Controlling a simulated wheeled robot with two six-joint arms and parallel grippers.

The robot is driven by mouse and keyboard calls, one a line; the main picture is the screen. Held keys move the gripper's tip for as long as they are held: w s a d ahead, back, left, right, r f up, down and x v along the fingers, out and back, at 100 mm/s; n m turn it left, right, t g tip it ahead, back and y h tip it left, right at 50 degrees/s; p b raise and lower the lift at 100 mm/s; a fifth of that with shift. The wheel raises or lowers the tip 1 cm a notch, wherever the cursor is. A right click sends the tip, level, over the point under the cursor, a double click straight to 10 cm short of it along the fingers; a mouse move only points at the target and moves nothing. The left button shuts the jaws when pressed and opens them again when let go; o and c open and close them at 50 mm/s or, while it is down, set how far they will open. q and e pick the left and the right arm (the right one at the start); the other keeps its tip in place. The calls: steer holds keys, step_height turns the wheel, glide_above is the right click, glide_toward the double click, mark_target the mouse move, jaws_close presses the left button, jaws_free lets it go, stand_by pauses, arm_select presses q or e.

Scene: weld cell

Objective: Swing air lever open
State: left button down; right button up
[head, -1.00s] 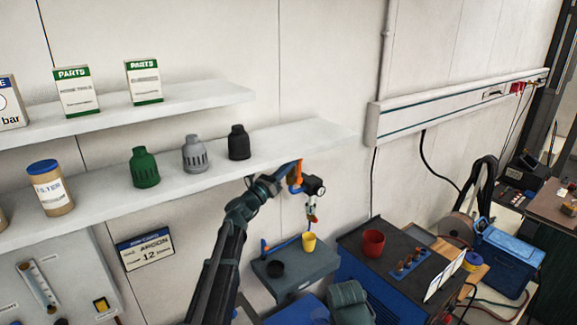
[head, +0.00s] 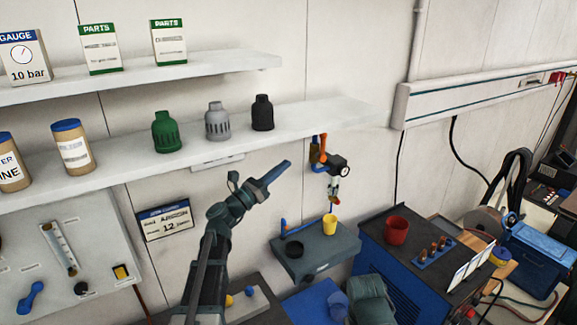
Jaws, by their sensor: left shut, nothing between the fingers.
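An orange lever (head: 322,143) stands upright against the wall under the right end of the lower shelf. It joins an air fitting with a dark round gauge (head: 338,165) and hanging parts below. My left gripper (head: 284,169) is shut and empty, a little left of the orange lever and apart from it, pointing up and right. Its blue-grey fingers show from the side.
The lower shelf (head: 335,112) overhangs the fitting and carries green, grey and black caps. Below, a small grey wall shelf (head: 325,250) holds a yellow cup (head: 329,224). A dark-topped blue cabinet (head: 375,240) with a red cup (head: 397,229) stands to the right.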

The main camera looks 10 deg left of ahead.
arm_select(q)
steer(key=s+d+f+m+g+b, duration=0.2)
steer(key=s+d+f+m+g, duration=0.35)
steer(key=d+f, duration=0.25)
steer(key=s+d+f+m+g+y+b, duration=0.1)
steer(key=s+d+f+m+g+b, duration=0.1)
steer(key=s+d+f+m+g, duration=0.4)
steer(key=s+d+f+m+g+b, duration=0.2)
steer(key=s+d+f+m, duration=0.1)
steer(key=d+f+m, duration=0.6)
steer(key=s+d+f+m+g+y+b, duration=0.1)
steer(key=s+f+m+g+y+b, duration=0.2)
steer(key=s+f, duration=0.45)
steer(key=s+a+f+m+g+y+b, duration=0.1)
steer(key=s+a+f+m+y, duration=0.3)
steer(key=f+m+y, duration=0.1)
steer(key=s+a+f+m+y+b, duration=0.2)
steer(key=s+a+f+m+y, duration=0.1)
steer(key=s+f+m+y, duration=0.2)
steer(key=shift+a+f+m+g, duration=0.4)
steer(key=shift+f+m, duration=0.25)
steer(key=shift+f, duration=0.3)
